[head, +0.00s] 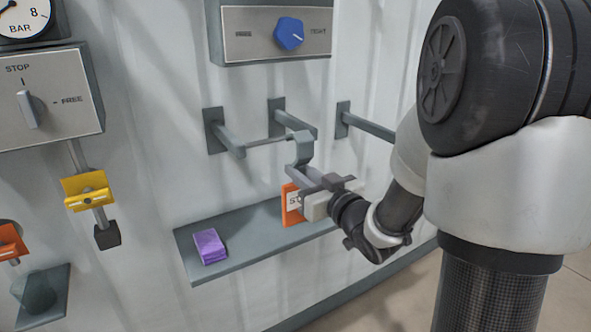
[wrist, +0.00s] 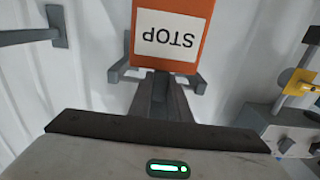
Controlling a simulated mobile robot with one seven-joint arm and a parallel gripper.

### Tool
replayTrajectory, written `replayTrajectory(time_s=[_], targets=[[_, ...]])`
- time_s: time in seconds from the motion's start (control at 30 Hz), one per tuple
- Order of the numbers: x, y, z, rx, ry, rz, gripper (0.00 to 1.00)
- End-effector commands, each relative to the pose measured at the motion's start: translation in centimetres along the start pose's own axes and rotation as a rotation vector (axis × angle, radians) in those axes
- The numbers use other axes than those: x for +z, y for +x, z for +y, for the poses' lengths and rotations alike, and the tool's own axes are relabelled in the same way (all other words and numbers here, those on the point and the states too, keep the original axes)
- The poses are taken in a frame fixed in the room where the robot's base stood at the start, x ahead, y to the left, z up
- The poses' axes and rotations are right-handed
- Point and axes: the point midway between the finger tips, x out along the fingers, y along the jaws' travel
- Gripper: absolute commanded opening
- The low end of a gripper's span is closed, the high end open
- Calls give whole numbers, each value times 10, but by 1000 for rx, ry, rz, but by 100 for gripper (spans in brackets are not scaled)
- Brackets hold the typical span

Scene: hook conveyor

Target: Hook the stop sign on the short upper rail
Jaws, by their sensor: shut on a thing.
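The stop sign is an orange plate (head: 291,205) with a white label and a grey hook (head: 299,146) on top. My gripper (head: 311,184) is shut on it and holds it upright, above the shelf. In the wrist view the sign (wrist: 172,12) appears upside down with "STOP" readable, beyond my gripper fingers (wrist: 162,96). The short upper rail (head: 266,141) is a thin bar between two wall brackets. The hook's top overlaps the rail's right end in the head view; I cannot tell whether it touches or sits over it.
A grey shelf (head: 240,251) below carries a purple block (head: 209,246). Another bracket arm (head: 367,125) juts out to the right. A control box with a blue knob (head: 288,34) is above. A yellow tag (head: 88,190) hangs at left.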

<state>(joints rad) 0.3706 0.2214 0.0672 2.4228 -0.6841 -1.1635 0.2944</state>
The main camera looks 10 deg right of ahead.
Motion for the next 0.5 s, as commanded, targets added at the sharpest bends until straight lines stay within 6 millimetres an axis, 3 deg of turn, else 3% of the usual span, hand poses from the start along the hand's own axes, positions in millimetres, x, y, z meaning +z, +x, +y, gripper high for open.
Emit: replayTrajectory(time_s=[0.5], targets=[[0, -35, 0, 1, 0, 0, 0]])
